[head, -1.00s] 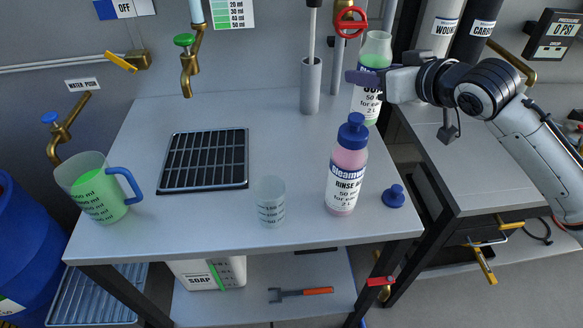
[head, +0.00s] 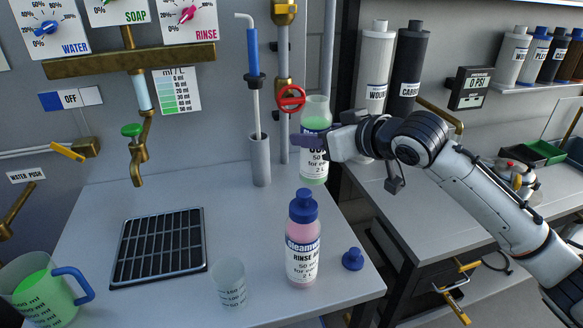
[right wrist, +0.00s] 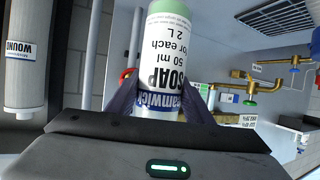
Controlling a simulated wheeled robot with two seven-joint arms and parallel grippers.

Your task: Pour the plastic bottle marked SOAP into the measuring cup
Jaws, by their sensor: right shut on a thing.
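The SOAP bottle (head: 313,167), clear with green liquid and no cap on top, is upright at the back right of the table. My right gripper (head: 318,141) is shut around its upper part, coming from the right. In the right wrist view the bottle (right wrist: 168,55) sits between the two dark fingers (right wrist: 165,100), its SOAP label readable. A small clear measuring cup (head: 230,286) with marks stands empty-looking at the front middle. A larger measuring jug (head: 42,292) with a blue handle and green liquid stands at the front left. My left gripper is not in view.
A pink RINSE bottle (head: 302,245) with a blue cap stands between the SOAP bottle and the small cup. A loose blue cap (head: 353,259) lies to its right. A grey upright tube (head: 260,160) with a rod stands left of the SOAP bottle. A drain grate (head: 158,246) lies left.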

